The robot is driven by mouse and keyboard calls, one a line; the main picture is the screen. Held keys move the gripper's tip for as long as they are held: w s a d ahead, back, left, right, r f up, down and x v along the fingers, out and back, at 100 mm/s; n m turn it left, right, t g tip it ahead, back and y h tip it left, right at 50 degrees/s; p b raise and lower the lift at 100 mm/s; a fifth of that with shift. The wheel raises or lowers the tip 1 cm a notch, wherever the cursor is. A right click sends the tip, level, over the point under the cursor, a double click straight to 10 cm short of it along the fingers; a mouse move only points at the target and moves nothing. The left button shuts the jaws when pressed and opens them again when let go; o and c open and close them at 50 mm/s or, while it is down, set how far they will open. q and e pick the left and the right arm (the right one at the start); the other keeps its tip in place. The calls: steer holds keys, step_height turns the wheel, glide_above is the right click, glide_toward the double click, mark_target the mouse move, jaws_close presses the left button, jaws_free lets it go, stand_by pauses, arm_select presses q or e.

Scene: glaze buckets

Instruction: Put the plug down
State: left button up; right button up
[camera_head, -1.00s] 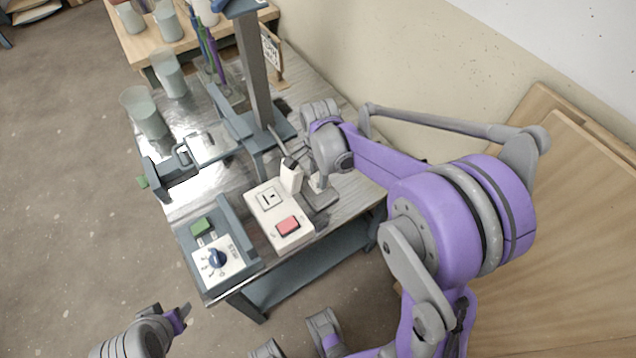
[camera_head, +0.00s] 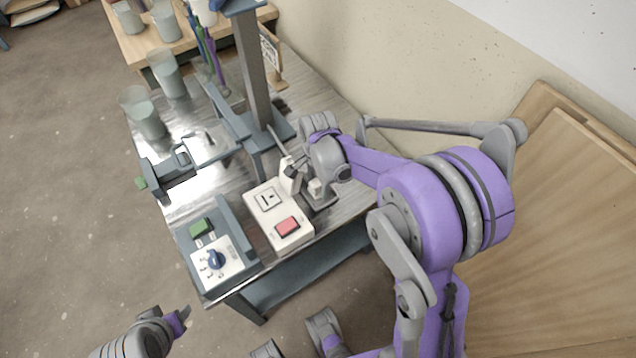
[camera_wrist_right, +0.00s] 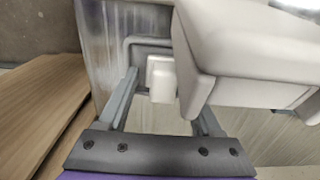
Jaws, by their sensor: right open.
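A small white block (camera_wrist_right: 161,78), which looks like the plug, sits on a grey plate (camera_wrist_right: 138,50) in the right wrist view. In the head view the block (camera_head: 315,187) is beside the white switch box (camera_head: 262,218), partly behind my right gripper (camera_head: 299,172). My right gripper is open; in the wrist view its fingers (camera_wrist_right: 166,92) are on either side of the block, with a gap visible. Whether they touch it cannot be told. A taller white piece (camera_head: 287,183) stands at the box's far end. My left gripper (camera_head: 181,317) is low at the left, away from the table.
The switch box has a red button (camera_head: 287,227). A grey post (camera_head: 254,75) rises behind. Glaze buckets (camera_head: 143,112) stand at the back left. Wooden boards (camera_head: 560,220) lean at the right.

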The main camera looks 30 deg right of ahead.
mark_target(318, 183)
steer(key=shift+r, duration=0.2)
step_height(318, 183, up, 11)
steer(key=p, duration=0.2)
steer(key=s+a+n+t, duration=0.2)
steer(key=s+a+n, duration=0.1)
steer(key=s+n, duration=0.5)
steer(key=s+a+f+n+t, duration=0.1)
steer(key=s+a+n+t, duration=0.2)
steer(key=s+n, duration=0.6)
steer(key=shift+a, duration=0.4)
